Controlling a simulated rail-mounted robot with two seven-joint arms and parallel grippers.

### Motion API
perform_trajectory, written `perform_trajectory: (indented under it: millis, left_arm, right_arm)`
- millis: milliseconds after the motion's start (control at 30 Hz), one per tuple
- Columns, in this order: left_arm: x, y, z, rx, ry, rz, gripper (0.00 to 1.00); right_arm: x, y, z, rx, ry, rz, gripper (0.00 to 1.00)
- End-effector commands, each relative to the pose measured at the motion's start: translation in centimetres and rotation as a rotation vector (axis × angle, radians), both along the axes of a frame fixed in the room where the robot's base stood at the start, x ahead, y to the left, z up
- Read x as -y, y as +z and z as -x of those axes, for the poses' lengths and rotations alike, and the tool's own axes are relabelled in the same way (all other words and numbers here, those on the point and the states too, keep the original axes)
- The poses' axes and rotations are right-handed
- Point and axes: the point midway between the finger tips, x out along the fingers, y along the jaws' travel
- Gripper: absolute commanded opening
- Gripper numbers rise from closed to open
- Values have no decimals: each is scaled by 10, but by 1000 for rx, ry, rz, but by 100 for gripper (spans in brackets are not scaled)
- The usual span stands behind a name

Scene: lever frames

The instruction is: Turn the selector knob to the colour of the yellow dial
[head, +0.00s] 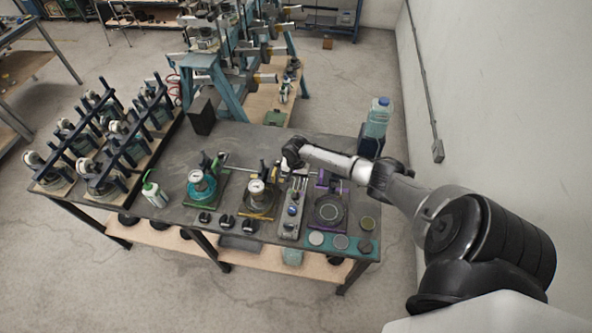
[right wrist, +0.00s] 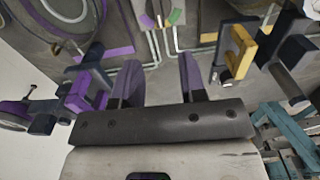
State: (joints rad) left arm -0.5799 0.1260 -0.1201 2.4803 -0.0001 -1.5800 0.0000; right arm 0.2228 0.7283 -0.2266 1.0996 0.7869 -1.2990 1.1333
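The yellow dial (head: 257,187) is a round white-faced gauge on a yellow-edged base at the table's middle. To its right, a narrow grey panel (head: 287,229) carries small knobs, seemingly including the selector knob (head: 292,210); its pointing direction is too small to read. In the right wrist view, a coloured arc (right wrist: 161,19) with purple, yellow and green parts shows at the top edge; no knob shows clearly there. My right gripper (right wrist: 160,76) has its fingers apart with nothing between them. It is above the panel's far end in the head view (head: 291,160). My left gripper is out of view.
A teal dial (head: 201,184) stands left of the yellow one, and a purple-framed round unit (head: 330,210) right of the panel. A yellow bracket (right wrist: 239,50) and purple parts flank my right gripper. A blue-capped bottle (head: 376,122) stands at the back right.

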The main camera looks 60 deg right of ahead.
Motion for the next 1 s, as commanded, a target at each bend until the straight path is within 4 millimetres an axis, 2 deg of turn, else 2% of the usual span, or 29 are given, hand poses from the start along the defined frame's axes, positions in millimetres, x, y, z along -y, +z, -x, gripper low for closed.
perform_trajectory:
  millis: [200,333,1000]
  left_arm:
    - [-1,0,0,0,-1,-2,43]
    - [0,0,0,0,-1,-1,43]
    - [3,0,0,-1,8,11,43]
  right_arm:
    - [0,26,0,1,0,0,38]
    - [-1,33,0,1,1,-1,38]
    - [0,36,0,0,0,-1,38]
